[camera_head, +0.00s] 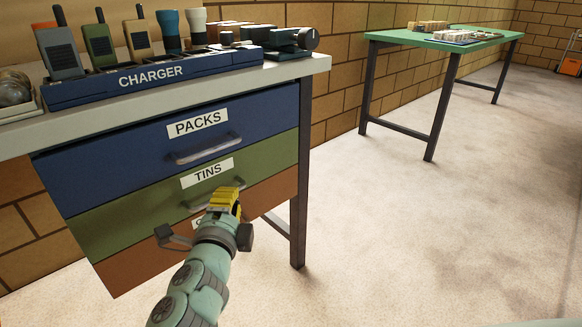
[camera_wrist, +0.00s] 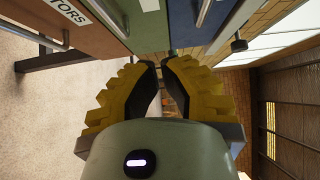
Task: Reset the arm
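My gripper (camera_head: 228,196) has yellow ribbed fingers with dark inner pads. In the head view it is in front of the lower drawers, just below the handle of the green TINS drawer (camera_head: 120,215), and covers much of the brown drawer's label. In the wrist view my gripper (camera_wrist: 160,66) has a narrow gap between its fingertips, and nothing is held between them. The fingers point along the drawer fronts there. I cannot tell whether the gripper touches the handle.
The blue PACKS drawer (camera_head: 110,155) and brown drawer (camera_head: 125,268) look shut. Above, the worktop (camera_head: 318,64) carries a blue CHARGER rack (camera_head: 215,68) with radios and torches. A green table (camera_head: 395,37) stands further back. The floor (camera_head: 400,240) to the right is clear.

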